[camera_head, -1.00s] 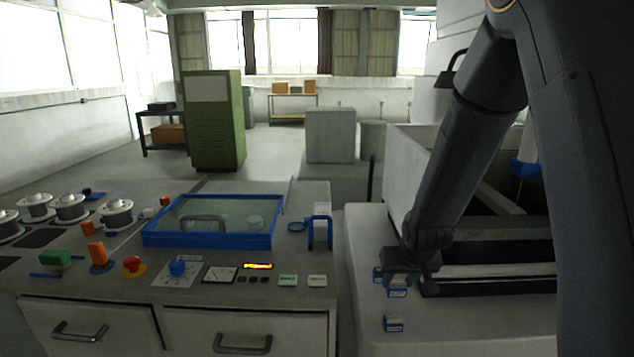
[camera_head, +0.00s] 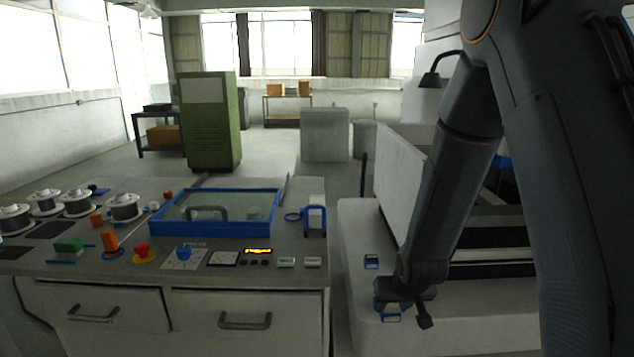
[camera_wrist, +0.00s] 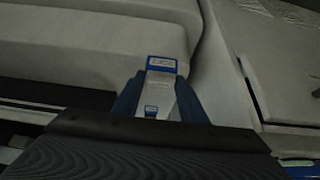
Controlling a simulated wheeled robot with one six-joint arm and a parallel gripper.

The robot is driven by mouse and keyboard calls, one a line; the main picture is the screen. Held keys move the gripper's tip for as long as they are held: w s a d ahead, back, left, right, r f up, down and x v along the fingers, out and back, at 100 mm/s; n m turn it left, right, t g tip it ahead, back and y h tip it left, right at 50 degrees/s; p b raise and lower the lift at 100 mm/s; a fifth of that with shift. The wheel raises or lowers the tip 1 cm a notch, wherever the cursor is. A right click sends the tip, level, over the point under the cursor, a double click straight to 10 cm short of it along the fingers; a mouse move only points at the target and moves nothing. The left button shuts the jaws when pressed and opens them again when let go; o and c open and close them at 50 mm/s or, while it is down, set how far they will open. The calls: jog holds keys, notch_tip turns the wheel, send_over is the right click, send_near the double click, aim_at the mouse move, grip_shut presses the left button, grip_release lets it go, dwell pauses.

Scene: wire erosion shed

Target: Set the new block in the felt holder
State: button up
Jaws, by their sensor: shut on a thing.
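My gripper (camera_head: 390,306) points down at the front part of the white surface at the right. In the wrist view my gripper (camera_wrist: 160,97) has its dark blue fingers shut on a pale grey block (camera_wrist: 162,96), which I take for the new block. A blue piece with a white label (camera_wrist: 162,65) is at the fingertips; a blue, labelled piece (camera_head: 391,318) also shows under the gripper in the head view. I cannot tell whether it is a holder or whether the block touches it. Another small blue, labelled piece (camera_head: 371,262) stands apart, behind the gripper.
The grey bench (camera_head: 60,265) at the left carries spools, a red button (camera_head: 142,251) and a blue-framed glass cover (camera_head: 215,229). A white machine tub (camera_head: 400,180) rises behind the arm. The white surface's front left is clear.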

jog(key=s+f, duration=0.7)
jog(key=f, duration=0.1)
jog(key=shift+s, duration=0.3)
jog(key=shift+f, duration=0.15)
